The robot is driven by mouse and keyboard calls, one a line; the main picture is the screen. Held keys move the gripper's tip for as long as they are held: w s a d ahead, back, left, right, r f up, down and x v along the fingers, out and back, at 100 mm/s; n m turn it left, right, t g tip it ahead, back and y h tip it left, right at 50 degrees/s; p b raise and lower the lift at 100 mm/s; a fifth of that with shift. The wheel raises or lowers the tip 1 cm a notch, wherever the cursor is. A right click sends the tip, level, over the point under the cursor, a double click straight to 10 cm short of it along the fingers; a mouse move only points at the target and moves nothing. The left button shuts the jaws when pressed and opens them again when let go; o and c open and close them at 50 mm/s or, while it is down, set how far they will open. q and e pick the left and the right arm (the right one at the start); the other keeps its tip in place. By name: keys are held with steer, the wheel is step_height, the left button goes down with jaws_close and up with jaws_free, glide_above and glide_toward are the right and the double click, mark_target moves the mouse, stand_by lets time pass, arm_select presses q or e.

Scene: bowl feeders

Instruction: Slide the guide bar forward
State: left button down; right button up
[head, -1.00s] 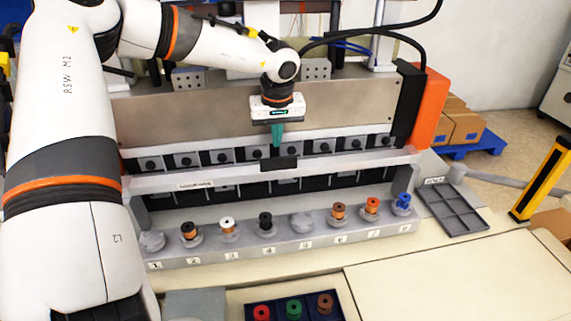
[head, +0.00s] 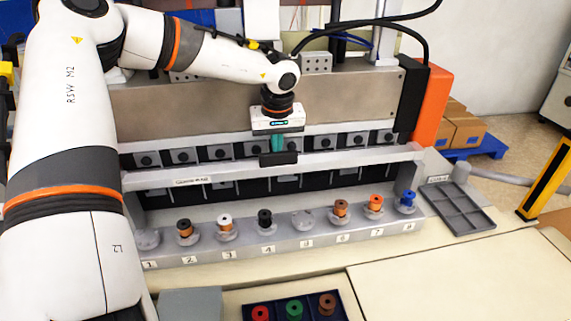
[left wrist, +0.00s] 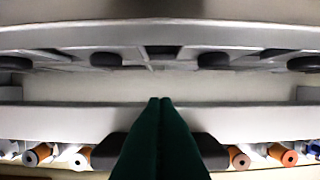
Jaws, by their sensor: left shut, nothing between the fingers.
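The guide bar (head: 216,174) is a long pale bar with a small label, lying across the machine between the row of dark blocks and the spool shelf. A black handle (head: 278,159) stands at its middle. My left gripper (head: 278,147) points down with its teal fingers shut and empty, right at the handle. In the head view the handle seems to hide the fingertips; I cannot tell whether they touch. In the left wrist view the shut fingers (left wrist: 160,102) cover the handle's middle, and dark parts of the handle (left wrist: 208,150) show on both sides. My right gripper is not in view.
A numbered shelf (head: 285,242) holds several coloured spools in front of the bar; pegs 1 and 5 are bare. A dark tray (head: 247,307) with three spools lies at the front. An empty grey tray (head: 459,207) is at right. A steel panel (head: 190,112) stands behind.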

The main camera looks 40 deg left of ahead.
arm_select(q)
steer(key=shift+f+b, duration=0.35)
steer(key=shift+f, duration=0.2)
steer(key=shift+s+d, duration=0.1)
steer(key=shift+s, duration=0.15)
steer(key=shift+s+f, duration=0.1)
steer(key=shift+f, duration=0.05)
steer(key=shift+s+d, duration=0.1)
steer(key=shift+d, duration=0.05)
steer(key=shift+s+d+b, duration=1.85)
steer(key=shift+s+d, duration=0.75)
steer(key=shift+d, duration=0.6)
step_height(320, 180, up, 9)
steer(key=w+a+p, duration=0.1)
steer(key=p, duration=0.5)
steer(key=shift+w, duration=0.15)
